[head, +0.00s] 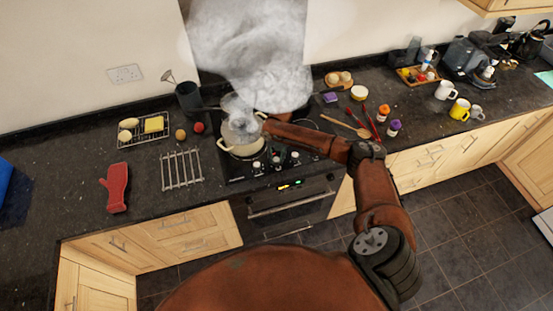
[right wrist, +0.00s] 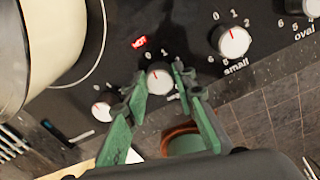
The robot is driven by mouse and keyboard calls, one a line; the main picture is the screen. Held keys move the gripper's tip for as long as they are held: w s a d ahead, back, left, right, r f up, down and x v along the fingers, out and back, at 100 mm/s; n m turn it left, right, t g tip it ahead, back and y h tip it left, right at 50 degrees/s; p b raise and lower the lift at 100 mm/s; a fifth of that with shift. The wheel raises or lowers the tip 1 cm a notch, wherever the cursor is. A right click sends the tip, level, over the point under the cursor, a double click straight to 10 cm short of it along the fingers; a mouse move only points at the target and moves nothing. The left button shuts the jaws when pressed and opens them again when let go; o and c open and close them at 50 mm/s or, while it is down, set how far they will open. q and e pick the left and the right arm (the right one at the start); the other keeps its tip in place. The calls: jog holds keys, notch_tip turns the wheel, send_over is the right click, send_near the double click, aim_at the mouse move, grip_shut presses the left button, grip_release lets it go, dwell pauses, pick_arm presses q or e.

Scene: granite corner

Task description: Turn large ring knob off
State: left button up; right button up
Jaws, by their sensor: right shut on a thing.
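A white hob knob (right wrist: 159,80) with a red mark sits between the green fingers of my right gripper (right wrist: 160,75) in the right wrist view. The fingers are shut on its sides. Its label is hidden, so I cannot read that it is the large ring knob. A red HOT sign (right wrist: 140,41) is lit just behind it. The knob to its right (right wrist: 234,41) is marked small, and the far right one (right wrist: 312,6) oval. In the head view my right arm reaches over the hob, and the gripper is mostly hidden. My left gripper is not in view.
A cream pot (head: 243,143) steams heavily on the hob, close to my right arm; its side fills the left of the wrist view. A wire rack (head: 181,169) and red oven mitt (head: 116,188) lie to the left. Wooden spoon (head: 347,126) and spice jars (head: 394,127) are right.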

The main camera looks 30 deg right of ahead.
aim_at(278, 159)
jog(key=shift+n, duration=0.6)
jog(key=o, duration=1.1)
jog(key=shift+o, duration=0.2)
jog(key=shift+r, duration=0.1)
notch_tip(278, 159, up, 12)
jog(key=shift+s+d, duration=0.15)
jog(key=shift+d, duration=0.1)
